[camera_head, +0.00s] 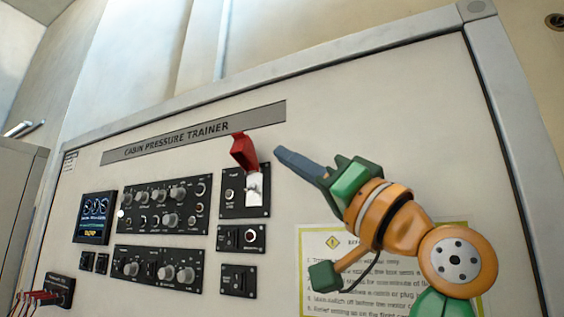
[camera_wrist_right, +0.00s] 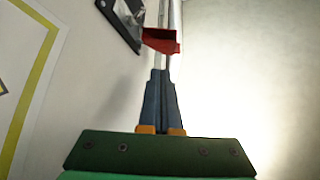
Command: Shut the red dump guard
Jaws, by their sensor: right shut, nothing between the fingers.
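The red dump guard (camera_head: 243,151) stands raised at the top of its small black switch panel (camera_head: 231,205) on the trainer face. Below the guard a white plate with a switch (camera_head: 254,188) is exposed. My right gripper (camera_head: 280,152) is shut and empty, to the right of the guard and apart from it in the head view. In the right wrist view the red guard (camera_wrist_right: 161,40) shows just beyond the shut fingertips (camera_wrist_right: 160,72), with the dark panel edge at upper left. I cannot tell the exact gap in depth. My left gripper is not in view.
Black knob panels (camera_head: 165,205) and a small screen (camera_head: 95,217) lie left of the guard panel. Smaller switch panels (camera_head: 240,238) sit below it. A yellow-bordered notice (camera_head: 312,262) is behind my right arm. The face above and right of the gripper is bare.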

